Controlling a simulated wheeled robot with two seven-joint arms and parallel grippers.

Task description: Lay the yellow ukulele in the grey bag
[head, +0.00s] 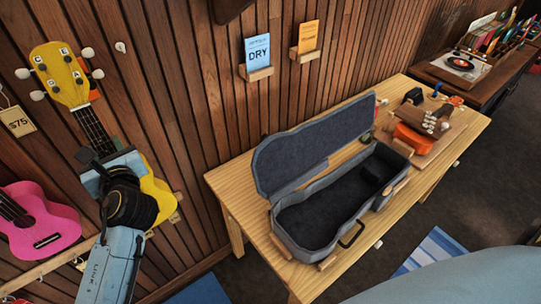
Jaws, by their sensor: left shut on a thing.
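The yellow ukulele (69,75) is upright at the left, in front of the slatted wall, headstock at the top. My left gripper (104,160) is shut on its neck, just above the body. My gripper and wrist hide much of the yellow body, of which the right edge shows. The grey bag (305,248) is a hard-looking case lying open on the wooden table, its lid (312,152) raised toward the wall. Its dark padded inside looks empty apart from a small block at the neck end. My right gripper is not in view.
A pink ukulele (38,222) hangs left of my arm, near a $75 tag (17,121). The wooden table (240,190) also holds an orange instrument (412,138) at its far end. Two cards, one reading DRY (257,50), sit on wall ledges. A record player (460,66) stands beyond.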

